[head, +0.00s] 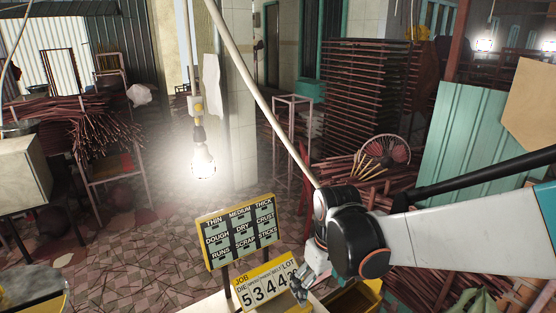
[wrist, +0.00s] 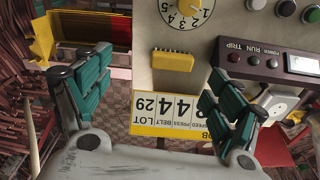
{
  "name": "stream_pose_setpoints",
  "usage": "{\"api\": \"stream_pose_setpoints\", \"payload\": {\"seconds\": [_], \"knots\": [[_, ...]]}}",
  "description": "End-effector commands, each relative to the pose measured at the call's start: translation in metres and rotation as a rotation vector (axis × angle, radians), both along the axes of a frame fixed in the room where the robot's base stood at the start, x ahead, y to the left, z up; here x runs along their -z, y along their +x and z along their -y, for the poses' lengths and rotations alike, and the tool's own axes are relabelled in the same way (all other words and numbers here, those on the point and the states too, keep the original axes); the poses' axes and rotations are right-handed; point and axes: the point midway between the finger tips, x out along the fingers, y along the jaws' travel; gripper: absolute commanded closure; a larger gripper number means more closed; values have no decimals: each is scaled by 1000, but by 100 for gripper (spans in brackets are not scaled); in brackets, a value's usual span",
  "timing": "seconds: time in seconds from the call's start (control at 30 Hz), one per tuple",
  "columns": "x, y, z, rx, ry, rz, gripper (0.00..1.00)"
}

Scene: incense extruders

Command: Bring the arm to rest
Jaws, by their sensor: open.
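My gripper (head: 314,284) is low in the right half of the head view, beside the yellow-framed job board (head: 268,283), and partly cut off from sight by my arm. In the wrist view my gripper (wrist: 160,75) has its two green-padded fingers wide apart, with nothing held between them. The job board (wrist: 166,132) shows upside down beyond the fingers, with number cards on it. Whether the gripper touches the board cannot be told.
A sign board (head: 240,236) with yellow edges stands behind the job board. A lit bulb (head: 202,164) hangs left of centre. The wrist view shows a dial (wrist: 186,12), a yellow block (wrist: 172,61) and a switch panel (wrist: 258,68). Stacked sticks (head: 366,95) stand behind; tiled floor lies left.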

Motion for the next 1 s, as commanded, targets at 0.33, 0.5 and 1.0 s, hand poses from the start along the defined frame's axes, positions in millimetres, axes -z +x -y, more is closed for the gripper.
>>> {"api": "stream_pose_setpoints", "payload": {"seconds": [0.33,0.5,1.0], "knots": [[12,-44,42,176,41,188,14],[23,-68,60,259,65,279,14],[70,-122,96,447,125,501,14]]}}
